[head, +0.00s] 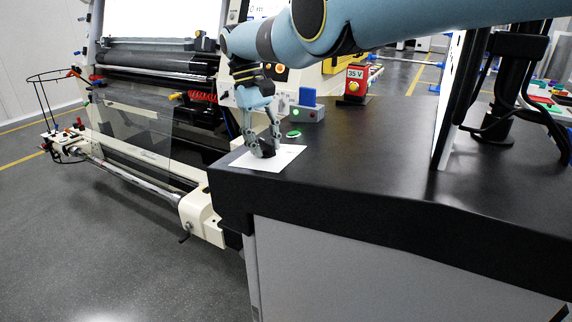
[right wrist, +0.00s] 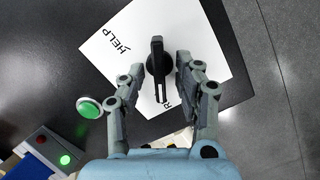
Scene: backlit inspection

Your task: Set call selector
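The call selector is a black rotary knob with a long raised bar (right wrist: 157,55), on a white plate (right wrist: 112,62) lying on the black table. In the right wrist view the bar runs nearly up and down. The word HELP is printed to its left with a struck mark by it; another label below the bar is mostly hidden. My right gripper (right wrist: 159,68) is open, one finger on each side of the bar, with a visible gap on both sides. In the head view my right gripper (head: 262,150) is low over the plate and hides most of the knob. My left gripper is out of view.
A green button (right wrist: 89,107) sits beside the plate. A box with a lit green lamp and blue block (head: 307,106) stands behind it. A red unit marked 35 V (head: 355,82) is farther back. A dark monitor stand (head: 497,100) is at right. The near tabletop is clear.

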